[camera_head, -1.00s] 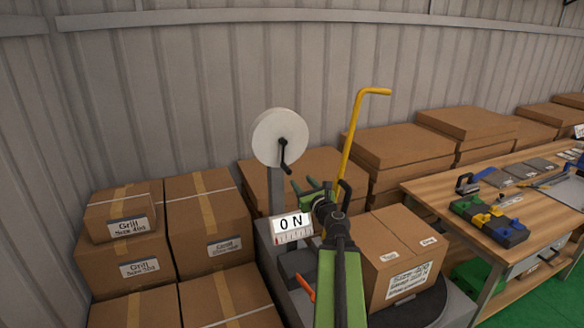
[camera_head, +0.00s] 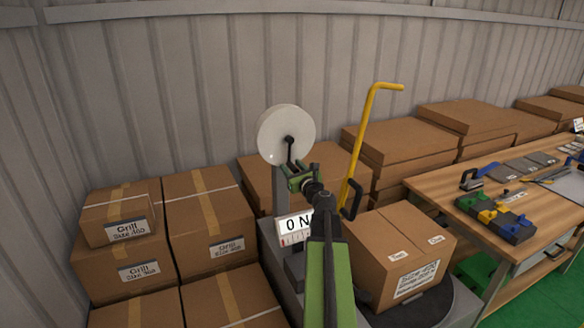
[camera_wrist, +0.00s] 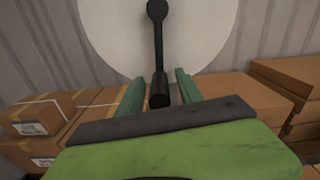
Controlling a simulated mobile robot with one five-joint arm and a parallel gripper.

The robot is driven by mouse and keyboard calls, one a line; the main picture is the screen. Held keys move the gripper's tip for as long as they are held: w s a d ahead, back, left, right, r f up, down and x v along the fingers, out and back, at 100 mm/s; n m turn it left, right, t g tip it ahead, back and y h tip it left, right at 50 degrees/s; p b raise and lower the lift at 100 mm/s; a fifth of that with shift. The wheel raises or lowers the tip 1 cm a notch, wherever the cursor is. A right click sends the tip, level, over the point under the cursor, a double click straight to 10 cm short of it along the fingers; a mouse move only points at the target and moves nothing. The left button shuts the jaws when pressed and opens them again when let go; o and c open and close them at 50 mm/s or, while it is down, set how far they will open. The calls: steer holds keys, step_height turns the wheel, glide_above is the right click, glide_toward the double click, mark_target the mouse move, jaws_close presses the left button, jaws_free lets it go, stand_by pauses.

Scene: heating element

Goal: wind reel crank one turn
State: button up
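The white reel (camera_head: 285,124) stands on a grey post behind the machine. Its black crank (camera_head: 290,146) hangs down from the hub, with the handle at the lower end. In the wrist view the crank arm (camera_wrist: 158,45) runs down from the hub, and its black handle (camera_wrist: 160,90) sits between my two green fingers. My gripper (camera_head: 297,176) is at the crank's lower end. In the wrist view my gripper (camera_wrist: 160,88) is open, with a gap on both sides of the handle. The reel's disc (camera_wrist: 205,30) fills the upper part of that view.
A yellow bent rod (camera_head: 362,130) rises just right of my arm. A carton (camera_head: 400,255) sits on the dark turntable. Stacked boxes (camera_head: 210,205) stand at left, and a wooden workbench (camera_head: 440,190) with tools is at right. An "ON" sign (camera_head: 296,226) is below the reel.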

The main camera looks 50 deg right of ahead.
jaws_close()
steer(key=shift+s+f, duration=0.1)
stand_by(1.2)
